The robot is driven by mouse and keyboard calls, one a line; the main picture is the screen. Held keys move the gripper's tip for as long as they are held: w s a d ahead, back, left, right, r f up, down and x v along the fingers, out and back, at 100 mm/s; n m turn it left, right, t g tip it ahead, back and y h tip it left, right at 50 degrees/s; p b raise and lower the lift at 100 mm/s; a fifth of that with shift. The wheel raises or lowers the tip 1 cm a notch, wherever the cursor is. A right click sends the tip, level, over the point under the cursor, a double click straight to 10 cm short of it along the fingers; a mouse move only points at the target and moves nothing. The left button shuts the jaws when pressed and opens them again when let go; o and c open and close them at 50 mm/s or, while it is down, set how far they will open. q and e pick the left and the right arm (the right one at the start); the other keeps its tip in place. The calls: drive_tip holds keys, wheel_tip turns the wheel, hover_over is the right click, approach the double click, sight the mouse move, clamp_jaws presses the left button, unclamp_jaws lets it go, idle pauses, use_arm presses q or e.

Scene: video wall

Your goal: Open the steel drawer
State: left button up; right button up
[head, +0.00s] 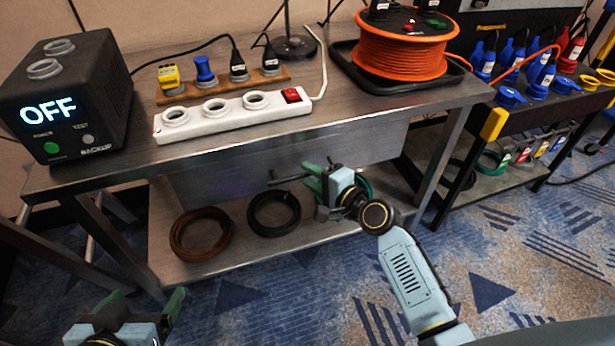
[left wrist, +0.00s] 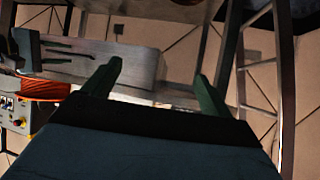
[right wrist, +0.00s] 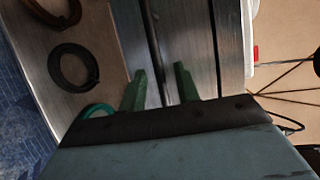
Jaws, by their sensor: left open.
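The steel drawer (head: 250,158) hangs under the steel table's top, with a bar handle (head: 284,180) on its front. It looks closed. My right gripper (head: 312,178) is at the right end of the handle. In the right wrist view its green fingers (right wrist: 160,88) are part way apart, with a dark bar running between them; I cannot tell whether they press on it. The drawer also shows in the left wrist view (left wrist: 130,62). My left gripper (head: 150,312) is low at the front left, away from the drawer; its fingers (left wrist: 155,85) are wide apart and empty.
The table (head: 310,120) carries an OFF-display box (head: 75,95), a white power strip (head: 235,114) and an orange cable reel (head: 405,50). Brown (head: 178,240) and black (head: 252,215) coils lie on the lower shelf (head: 225,252). A second cart (head: 535,125) stands right. Carpet in front is clear.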

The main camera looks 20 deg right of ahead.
use_arm(q)
drive_tip(key=shift+w+d+r+t+h, duration=0.15)
drive_tip(key=shift+w+d+r+t, duration=0.05)
drive_tip(key=shift+w+r+t, duration=0.25)
drive_tip(key=shift+w+d+r+t+h, duration=0.15)
drive_tip(key=shift+w+d+r+t, duration=0.15)
drive_tip(key=shift+r, duration=0.25)
use_arm(e)
drive_tip(key=shift+x, duration=0.85)
use_arm(q)
drive_tip(key=shift+a, duration=0.1)
use_arm(e)
drive_tip(key=shift+c, duration=0.2)
clamp_jaws()
